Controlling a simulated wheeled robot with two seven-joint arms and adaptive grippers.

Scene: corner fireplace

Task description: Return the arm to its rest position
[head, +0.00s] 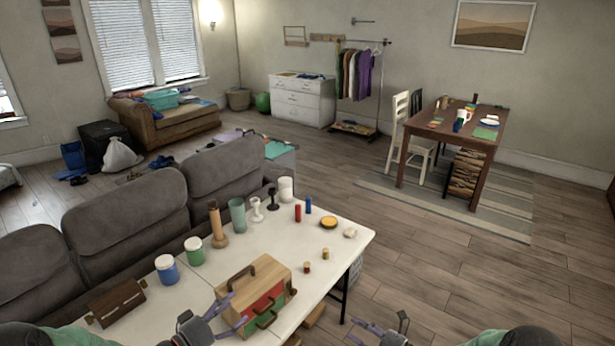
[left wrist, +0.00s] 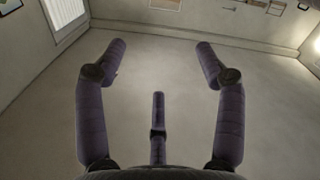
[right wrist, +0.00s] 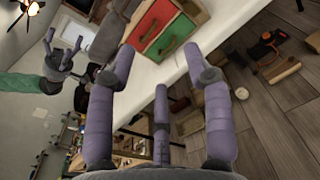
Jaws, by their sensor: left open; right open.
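My left gripper (head: 238,311) is at the bottom of the head view, by the front left of a wooden drawer box. In the left wrist view its fingers (left wrist: 160,48) are spread and empty, with bare wall behind. My right gripper (head: 354,331) is at the bottom edge of the head view, right of the table and over the floor side. In the right wrist view its fingers (right wrist: 159,55) are spread with nothing held. That view also shows my left gripper (right wrist: 64,60) at its left. Much of both arms is out of the head view.
The white table (head: 335,238) holds the wooden box (head: 262,270) with red and green drawers, a brown case (head: 117,302), jars and several small items. A grey sofa (head: 125,215) stands behind it. Open floor (head: 440,270) lies to the right, before a dining table (head: 455,140).

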